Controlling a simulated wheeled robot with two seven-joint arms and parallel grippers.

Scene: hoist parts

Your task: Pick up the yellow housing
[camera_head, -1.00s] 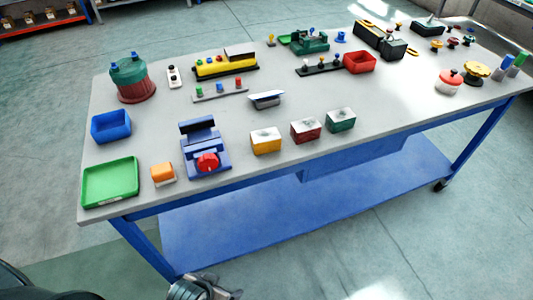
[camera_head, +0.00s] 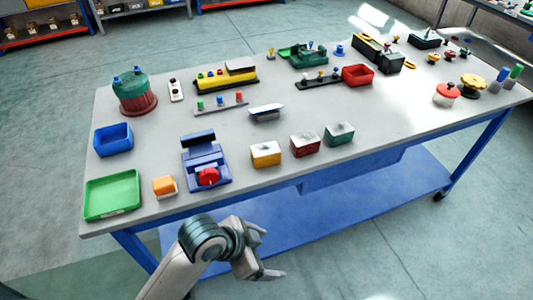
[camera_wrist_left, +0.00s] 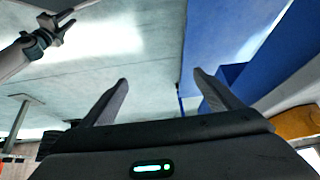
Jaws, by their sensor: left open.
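A yellow box-shaped housing with a pale, mottled top (camera_head: 265,154) stands on the grey table near its front edge in the head view. A red box (camera_head: 306,144) and a green box (camera_head: 339,134) of the same form stand to its right. My left gripper (camera_head: 268,254) is in front of the table's front edge, below and apart from the yellow housing. Its two fingers are spread, with nothing between them in the left wrist view (camera_wrist_left: 160,78). Another gripper, apparently my right, shows small at the upper left of that view (camera_wrist_left: 66,20); its jaw state is unclear.
A blue vise-like fixture with a red knob (camera_head: 208,176) stands left of the yellow housing. An orange block (camera_head: 165,186) and a green tray (camera_head: 112,197) lie further left. A small silver-topped part (camera_head: 266,112) is behind. The table's blue frame (camera_head: 262,193) runs along the front.

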